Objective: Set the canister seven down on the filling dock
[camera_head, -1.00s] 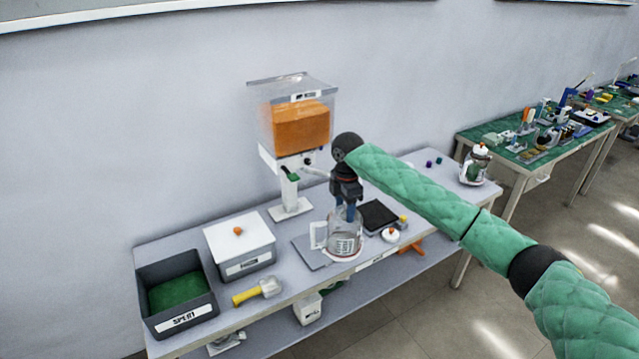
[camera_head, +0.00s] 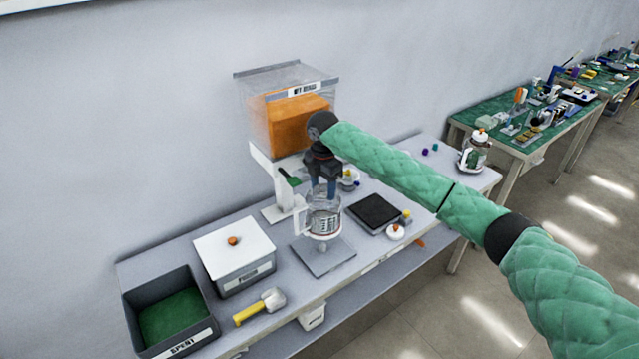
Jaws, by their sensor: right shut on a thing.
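A clear glass canister (camera_head: 323,224) with a white handle and a printed label hangs upright from my right gripper (camera_head: 322,198). The gripper is shut on its top; the exact contact is hard to see. The canister appears above a flat grey plate (camera_head: 323,263) on the table, which looks like the filling dock. Bare plate shows in front of and beside the canister, and a gap seems to lie beneath it. The number on the canister is too small to read. My left gripper is out of view.
An orange-filled dispenser (camera_head: 290,115) stands behind. A black pad (camera_head: 376,212) and a white lid (camera_head: 395,232) lie to the right. A lidded white box (camera_head: 235,252), a spent bin (camera_head: 168,305) and a scoop (camera_head: 260,306) are left. Another canister (camera_head: 474,155) stands at the far right.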

